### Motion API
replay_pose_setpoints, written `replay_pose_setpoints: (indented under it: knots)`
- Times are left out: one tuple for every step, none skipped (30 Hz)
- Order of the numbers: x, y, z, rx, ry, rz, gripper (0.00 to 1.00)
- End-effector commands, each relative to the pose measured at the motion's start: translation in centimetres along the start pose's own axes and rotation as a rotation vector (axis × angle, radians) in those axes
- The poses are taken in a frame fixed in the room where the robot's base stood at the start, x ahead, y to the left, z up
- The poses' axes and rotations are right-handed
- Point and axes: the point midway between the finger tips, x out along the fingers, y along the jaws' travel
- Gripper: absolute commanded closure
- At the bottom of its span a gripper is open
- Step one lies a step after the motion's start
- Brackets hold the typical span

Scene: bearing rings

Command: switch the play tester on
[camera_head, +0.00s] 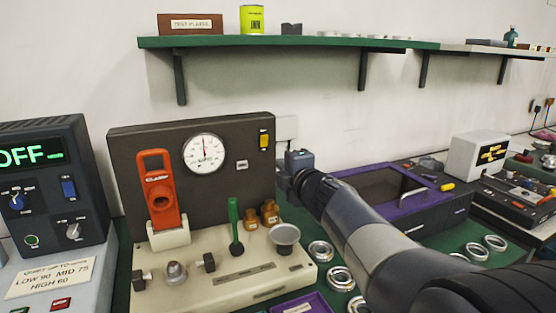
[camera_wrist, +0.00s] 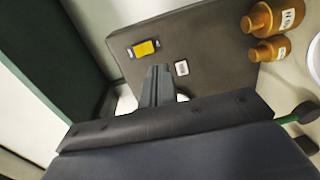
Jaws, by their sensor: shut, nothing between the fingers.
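A dark upright panel (camera_head: 222,125) with a round white dial gauge (camera_head: 204,153) and an orange clamp (camera_head: 160,190) stands on a cream base; I take it as the play tester. A yellow switch (camera_head: 264,139) in a black frame sits at the panel's upper right; it also shows in the wrist view (camera_wrist: 145,48). I cannot tell its position. A small white label (camera_wrist: 181,68) is near it. In the wrist view my gripper (camera_wrist: 158,72) is shut and empty, its tips in front of the panel just below the switch, apparently apart from it. In the head view the fingertips are not clear beside the panel's right edge.
Two brown bottles (camera_head: 270,212), a green-handled lever (camera_head: 235,225) and a grey cup (camera_head: 285,238) stand on the base. A unit reading OFF (camera_head: 30,156) stands left. A green shelf (camera_head: 290,42) runs above. A purple-edged case (camera_head: 400,195) and several metal rings lie right.

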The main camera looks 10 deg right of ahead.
Motion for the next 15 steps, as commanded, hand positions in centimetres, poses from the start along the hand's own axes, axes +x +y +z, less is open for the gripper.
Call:
replay_pose_setpoints:
  knots:
    - [-1.0,-0.1,0.1,0.0,-0.002,0.001,1.0]
    - [-1.4,-0.2,0.1,0.0,-0.002,0.001,1.0]
    - [-2.1,-0.3,0.1,0.0,-0.002,0.001,1.0]
    - [-2.4,-0.4,0.1,0.0,-0.002,0.001,1.0]
    - [-2.8,-0.5,0.1,0.0,-0.002,0.0,1.0]
    - [-3.2,-0.5,0.1,0.0,-0.001,0.001,1.0]
    - [-3.5,-0.6,0.1,0.0,-0.001,0.0,1.0]
    - [-3.7,-0.7,0.1,0.0,-0.001,0.0,1.0]
    - [-4.0,-0.7,0.1,0.0,-0.001,0.001,1.0]
    - [-4.1,-0.8,0.1,0.0,-0.001,0.001,1.0]
    - [-4.2,-0.8,0.1,0.0,-0.001,0.001,1.0]
    - [-4.3,-0.9,0.0,0.0,0.0,0.0,1.0]
    - [-4.4,-0.9,0.0,0.0,0.0,0.0,1.0]
    - [-4.4,-0.9,0.0,0.0,0.0,0.0,1.0]
    - [-4.4,-0.9,0.0,0.0,0.0,-0.001,1.0]
